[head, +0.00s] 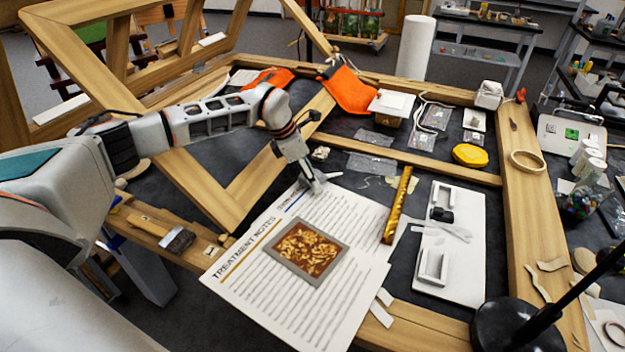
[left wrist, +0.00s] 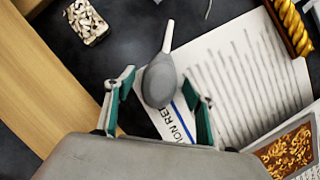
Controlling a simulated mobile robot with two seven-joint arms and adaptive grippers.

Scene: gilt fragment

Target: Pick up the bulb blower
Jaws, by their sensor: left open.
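The bulb blower (left wrist: 158,85), a dark grey bulb with a pale narrow nozzle, shows in the left wrist view between the two fingers of my left gripper (left wrist: 160,76). The nozzle points away from the gripper. The fingers, with green inner pads, are spread apart on either side of the bulb and not closed on it. My right gripper is not in view.
A framed gilt fragment (head: 306,252) lies on the notes. A gold twisted moulding piece (head: 397,205) lies right of the gripper. A yellow object (head: 470,155) is farther right.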

